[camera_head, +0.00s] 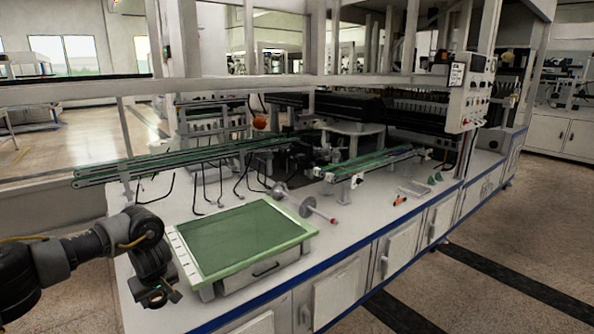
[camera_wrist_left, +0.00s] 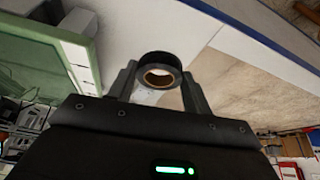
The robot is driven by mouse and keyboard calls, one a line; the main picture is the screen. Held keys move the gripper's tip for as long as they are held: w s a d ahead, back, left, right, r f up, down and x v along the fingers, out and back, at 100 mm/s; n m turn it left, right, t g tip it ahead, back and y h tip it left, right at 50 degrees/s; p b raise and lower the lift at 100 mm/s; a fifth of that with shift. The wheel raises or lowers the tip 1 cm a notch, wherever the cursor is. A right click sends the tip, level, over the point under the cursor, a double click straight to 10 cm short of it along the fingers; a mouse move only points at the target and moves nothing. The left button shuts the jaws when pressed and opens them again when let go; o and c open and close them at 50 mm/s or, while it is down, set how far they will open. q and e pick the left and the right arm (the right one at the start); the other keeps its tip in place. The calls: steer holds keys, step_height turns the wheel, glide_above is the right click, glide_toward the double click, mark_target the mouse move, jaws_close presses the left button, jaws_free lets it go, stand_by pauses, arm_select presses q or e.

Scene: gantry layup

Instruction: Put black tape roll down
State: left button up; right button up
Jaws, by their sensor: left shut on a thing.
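The black tape roll (camera_wrist_left: 158,58) is in the left wrist view, a short dark ring with a brown inner core. My left gripper (camera_wrist_left: 161,82) is shut on it, with one finger on each side of the ring. In the head view my left gripper (camera_head: 158,296) points down at the near left end of the white bench, left of the green-topped box. The roll cannot be made out in the head view. I cannot tell whether it touches the bench top. My right gripper is in neither view.
The green-topped box (camera_head: 240,240) with a front handle stands close beside my left gripper. The white bench (camera_head: 356,232) has a blue front edge. A grey spool on a rod (camera_head: 307,207) and a small red item (camera_head: 399,200) lie farther right. Green rails (camera_head: 190,160) run behind.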

arm_select(q)
steer(key=s+d+r+m+h, duration=0.1)
steer(key=d+r+m, duration=0.3)
steer(key=d, duration=0.5)
steer(key=s+d+r+m+t+h, duration=0.1)
steer(key=d+r+m+h, duration=0.15)
steer(key=d+r, duration=0.5)
steer(key=s+d+r+m, duration=0.1)
steer(key=d+r+m, duration=0.25)
steer(key=d, duration=0.75)
steer(key=s+d+r+m+h, duration=0.1)
steer(key=s+d+m+h, duration=0.2)
steer(key=s+d+m, duration=0.65)
steer(key=s+a+f+g, duration=0.1)
steer(key=s+a+f, duration=0.2)
steer(key=s+a, duration=0.3)
steer(key=shift+s+g, duration=0.3)
steer(key=shift+s, duration=0.6)
steer(key=shift+a+h, duration=0.1)
steer(key=shift+h, duration=0.15)
